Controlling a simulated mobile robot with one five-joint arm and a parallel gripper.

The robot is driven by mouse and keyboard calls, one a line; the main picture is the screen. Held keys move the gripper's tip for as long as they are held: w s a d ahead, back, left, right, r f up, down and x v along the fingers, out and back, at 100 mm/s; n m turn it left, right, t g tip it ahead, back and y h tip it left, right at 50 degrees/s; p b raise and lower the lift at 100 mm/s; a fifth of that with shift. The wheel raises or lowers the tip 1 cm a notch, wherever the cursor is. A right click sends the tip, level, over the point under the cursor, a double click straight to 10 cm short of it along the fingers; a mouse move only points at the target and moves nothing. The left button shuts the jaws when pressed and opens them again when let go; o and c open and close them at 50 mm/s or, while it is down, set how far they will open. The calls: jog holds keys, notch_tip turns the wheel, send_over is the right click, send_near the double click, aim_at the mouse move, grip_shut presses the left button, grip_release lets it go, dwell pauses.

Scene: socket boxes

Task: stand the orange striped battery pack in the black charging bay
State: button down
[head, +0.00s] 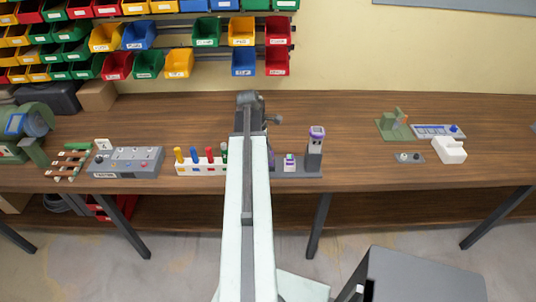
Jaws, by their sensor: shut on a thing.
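My arm reaches away from me over the bench, and its dark wrist (249,99) is above the back half of the top. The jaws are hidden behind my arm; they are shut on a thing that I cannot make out. No orange striped battery pack shows in the head view. A grey base (297,175) lies just right of my arm, its left part hidden behind it. A tall grey unit with a purple top (316,135) stands at its right end. A small white piece with purple and green (290,162) is beside it. I cannot make out a black charging bay.
On the wooden bench (355,150), left of my arm, are a white rack with coloured pegs (200,166) and a grey control box (128,162). At the right are a green fixture (394,124) and a white block (450,150). Bins hang behind.

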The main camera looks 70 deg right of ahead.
jog(key=shift+f, duration=0.15)
jog(key=shift+f+b, duration=0.85)
jog(key=shift+f, duration=0.05)
jog(key=c, duration=1.1)
grip_release()
jog(key=shift+r, duration=0.2)
jog(key=shift+o, duration=0.2)
jog(key=p+v, duration=0.7)
jog(key=p, duration=0.1)
jog(key=shift+w+r, duration=0.15)
jog(key=shift+r, duration=0.2)
